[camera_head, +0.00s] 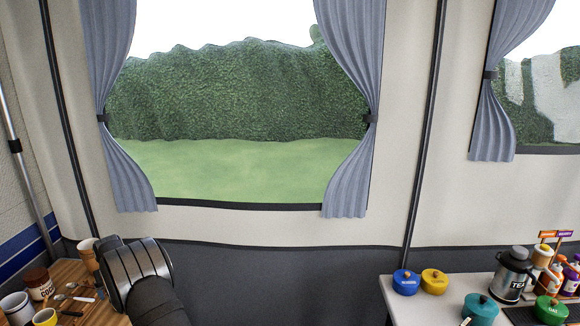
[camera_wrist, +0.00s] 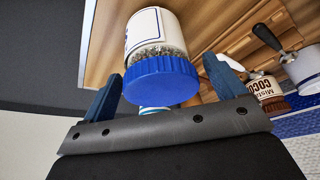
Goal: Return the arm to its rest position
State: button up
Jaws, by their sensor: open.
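My arm (camera_head: 140,275) rises from the bottom left of the head view, over the right edge of the wooden table; my gripper's fingertips cannot be made out there. In the wrist view, my gripper (camera_wrist: 163,88) shows two blue fingers spread apart. A white jar with a blue lid (camera_wrist: 160,78) appears between and beyond the fingers, with gaps at both sides, so nothing is gripped. Whether the jar touches a finger cannot be told. This jar is not visible in the head view.
The wooden table (camera_head: 72,270) holds a cocoa jar (camera_head: 39,284), paper cups (camera_head: 87,255), mugs (camera_head: 16,308) and spoons. A white table (camera_head: 452,290) at right carries coloured pots, a tea flask (camera_head: 513,272) and bottles. The space between the tables looks clear.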

notch_tip(320, 180, up, 4)
jog(key=shift+w+a+f, duration=0.1)
jog(key=w+d+r, duration=0.3)
jog(key=d+r, duration=0.4)
jog(key=d, duration=0.4)
jog(key=w+d+f+m+h, duration=0.1)
jog(key=w+d+m, duration=0.35)
jog(key=d, duration=0.95)
jog(key=w+d+m+h, duration=0.1)
jog(key=w+d+m, duration=0.1)
jog(key=w+d, duration=0.85)
jog(key=s+d+f+m+h, duration=0.1)
jog(key=d+m, duration=0.5)
jog(key=d, duration=2.6)
jog(key=shift+s+d+t+h, duration=0.3)
jog(key=shift+s+t+h, duration=0.1)
jog(key=shift+h, duration=0.3)
jog(key=shift+w+a, duration=0.1)
jog(key=a+n+y, duration=0.1)
jog(key=a+n, duration=0.3)
jog(key=a, duration=1.6)
jog(key=shift+w+a+r+y, duration=0.2)
jog(key=shift+a+r+y, duration=0.05)
jog(key=shift+a+y, duration=0.1)
jog(key=shift+d+n, duration=0.1)
jog(key=shift+n, duration=0.15)
